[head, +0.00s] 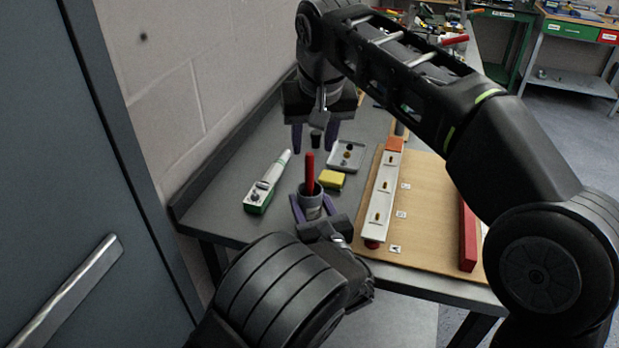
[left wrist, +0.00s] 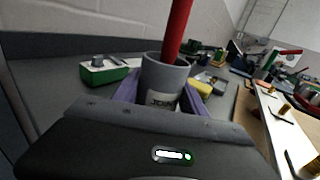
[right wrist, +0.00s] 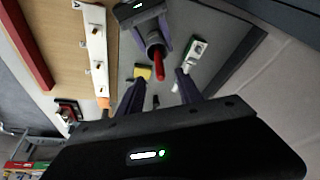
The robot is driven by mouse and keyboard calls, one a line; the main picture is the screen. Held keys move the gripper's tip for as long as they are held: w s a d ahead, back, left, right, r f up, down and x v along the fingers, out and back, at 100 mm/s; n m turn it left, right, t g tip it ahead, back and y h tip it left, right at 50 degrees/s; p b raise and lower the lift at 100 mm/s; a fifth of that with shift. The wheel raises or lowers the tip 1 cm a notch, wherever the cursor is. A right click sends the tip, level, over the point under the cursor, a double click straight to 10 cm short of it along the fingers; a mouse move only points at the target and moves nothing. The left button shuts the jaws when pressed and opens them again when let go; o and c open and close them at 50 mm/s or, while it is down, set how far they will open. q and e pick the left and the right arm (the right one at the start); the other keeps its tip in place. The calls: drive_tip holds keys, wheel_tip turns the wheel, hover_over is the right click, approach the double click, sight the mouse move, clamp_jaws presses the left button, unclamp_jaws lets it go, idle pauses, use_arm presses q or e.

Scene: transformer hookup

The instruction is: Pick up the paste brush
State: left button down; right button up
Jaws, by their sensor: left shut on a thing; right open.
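The paste brush shows as a red handle (head: 309,168) standing in a grey paste pot (head: 311,206); its lower end is hidden inside. My left gripper (head: 312,198) is shut on the pot, with purple fingers on either side, as the left wrist view shows at the pot (left wrist: 160,84) and the handle (left wrist: 177,30). My right gripper (head: 315,148) is open and empty, pointing down beyond the brush. In the right wrist view the handle (right wrist: 159,60) lies ahead of the open fingers (right wrist: 158,84), apart from them.
A white-and-green device (head: 265,184) lies left of the pot. A yellow sponge (head: 331,180) and a small tray (head: 346,155) lie to the right. A wooden board (head: 425,215) holds a white terminal strip (head: 384,190) and a red bar (head: 467,235). A small black cup (head: 316,140) stands behind.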

sight(310, 162)
drive_tip(key=shift+a+r+m, duration=0.15)
drive_tip(key=shift+r+m, duration=0.4)
drive_tip(key=shift+m, duration=0.05)
drive_tip(key=shift+x, duration=3.45)
drive_tip(key=shift+w, duration=0.1)
drive_tip(key=x, duration=0.5)
drive_tip(key=shift+w+d, duration=0.1)
drive_tip(key=shift+d, duration=0.15)
drive_tip(key=shift+c, duration=0.4)
clamp_jaws()
